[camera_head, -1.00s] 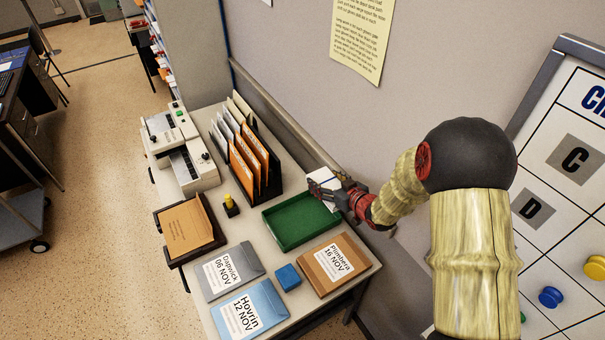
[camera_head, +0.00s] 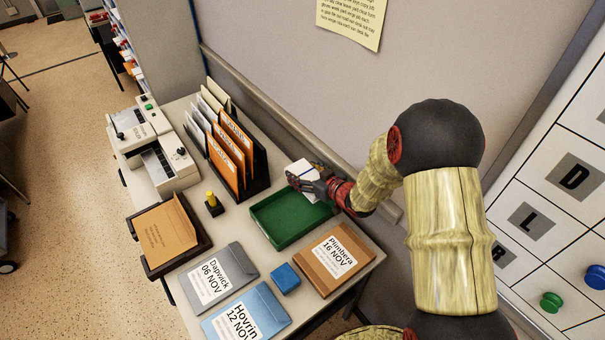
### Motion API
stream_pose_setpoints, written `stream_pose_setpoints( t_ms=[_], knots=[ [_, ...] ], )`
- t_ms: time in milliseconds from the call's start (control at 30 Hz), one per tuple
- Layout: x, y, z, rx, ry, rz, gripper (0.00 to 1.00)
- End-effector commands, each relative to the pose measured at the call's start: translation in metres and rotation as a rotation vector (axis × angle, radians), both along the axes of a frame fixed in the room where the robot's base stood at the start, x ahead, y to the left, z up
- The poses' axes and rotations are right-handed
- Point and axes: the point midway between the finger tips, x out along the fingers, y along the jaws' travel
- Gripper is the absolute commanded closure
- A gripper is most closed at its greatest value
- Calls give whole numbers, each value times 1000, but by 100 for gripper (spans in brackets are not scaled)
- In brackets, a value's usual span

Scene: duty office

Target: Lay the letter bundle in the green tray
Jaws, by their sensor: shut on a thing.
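The letter bundle (camera_head: 301,170) is a small white stack at the far right end of the green tray. My gripper (camera_head: 303,181) is shut on it, reaching in from the right. The bundle appears above the tray's far right corner; I cannot tell whether it touches the tray. The green tray (camera_head: 275,232) lies on the table, its visible floor empty. My gripper and the bundle hide part of the tray's far right side.
A file rack (camera_head: 259,166) with orange and white folders stands behind the tray. A brown parcel (camera_head: 333,258), a blue box (camera_head: 286,278), and grey (camera_head: 211,282) and blue (camera_head: 246,312) envelopes lie in front. A stamp (camera_head: 213,204) stands left. The wall is close behind.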

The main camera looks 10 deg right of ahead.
Motion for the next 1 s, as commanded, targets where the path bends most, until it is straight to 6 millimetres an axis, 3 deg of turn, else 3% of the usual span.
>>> stream_pose_setpoints(
  t_ms=[1000],
  knots=[
    [0,0,-82,1,0,0,64]
  ],
)
